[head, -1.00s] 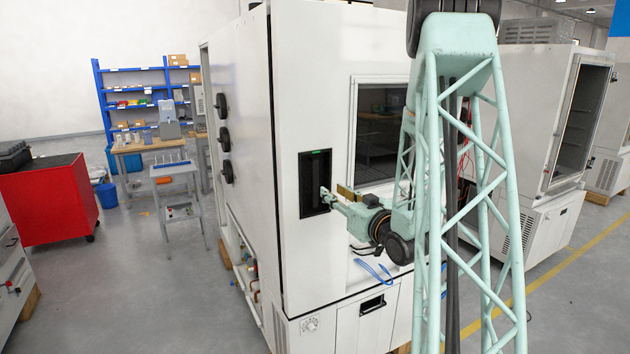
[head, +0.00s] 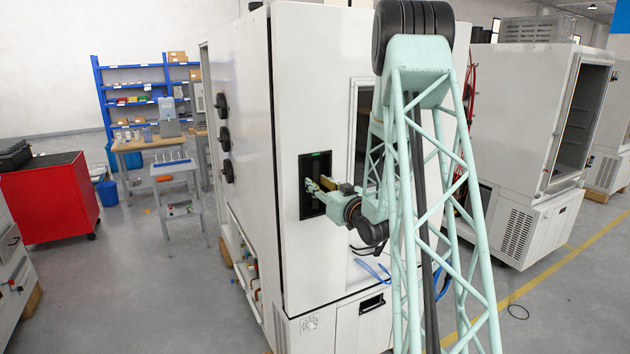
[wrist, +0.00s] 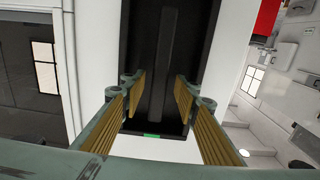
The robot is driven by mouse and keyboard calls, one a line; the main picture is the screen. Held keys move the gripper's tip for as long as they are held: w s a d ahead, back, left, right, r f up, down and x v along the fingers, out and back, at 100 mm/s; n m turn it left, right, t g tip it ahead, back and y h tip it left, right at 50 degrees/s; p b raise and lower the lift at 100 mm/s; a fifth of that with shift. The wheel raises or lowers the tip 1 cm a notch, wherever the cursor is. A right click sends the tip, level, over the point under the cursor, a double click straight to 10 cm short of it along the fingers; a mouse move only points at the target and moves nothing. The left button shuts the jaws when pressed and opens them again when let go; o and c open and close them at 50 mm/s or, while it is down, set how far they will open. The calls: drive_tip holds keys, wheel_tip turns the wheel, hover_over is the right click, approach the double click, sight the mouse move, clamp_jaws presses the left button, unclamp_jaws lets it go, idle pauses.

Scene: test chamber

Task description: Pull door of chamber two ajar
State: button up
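A large white chamber stands in the middle of the head view, its front door (head: 300,85) looking shut. No label is readable on it. The door has a black recessed handle panel (head: 318,165) with a small green light; the panel also fills the middle of the wrist view (wrist: 146,60). A dark upright bar (wrist: 172,50) runs inside the recess. My gripper (head: 312,184) is at the handle panel. In the wrist view my gripper (wrist: 159,92) is open, its ribbed yellow-brown pads either side of the bar with gaps to it. How deep the fingertips reach is unclear.
A door window (head: 362,130) is partly hidden by my arm. Another white chamber (head: 520,150) stands to the right. A red cabinet (head: 45,200), a small cart (head: 175,170) and blue shelves (head: 97,95) are to the left. The floor left of the chamber is mostly clear.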

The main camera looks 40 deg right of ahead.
drive_tip(key=shift+x, duration=1.2)
clamp_jaws()
